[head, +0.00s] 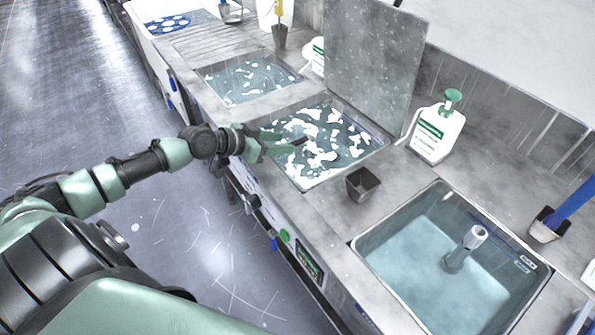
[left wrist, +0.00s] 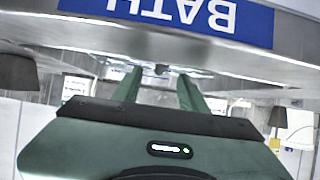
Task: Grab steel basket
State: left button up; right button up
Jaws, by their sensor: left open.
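I cannot make out a steel basket for certain in either view. The middle sink (head: 378,146) holds water with white foam patches, which hide what lies below. My left gripper (head: 287,143) reaches over the near-left rim of this sink, with a small dark piece just past its fingertips that I cannot identify. In the left wrist view the gripper (left wrist: 160,76) shows two green fingers spread apart with nothing clear between them. My right gripper is not in view.
A dark square cup (head: 363,185) stands on the counter between the middle sink and the front sink (head: 400,285). A grey upright panel (head: 372,65) rises behind the middle sink. A white pump bottle (head: 437,132) stands right of it. A blue BATH sign (left wrist: 180,15) shows close to the wrist.

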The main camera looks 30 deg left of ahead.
aim_at(294, 142)
pick_arm(q)
jog(key=shift+p+x, duration=0.55)
jog(key=shift+x, duration=2.5)
jog(key=shift+s+a+f, duration=0.1)
grip_shut()
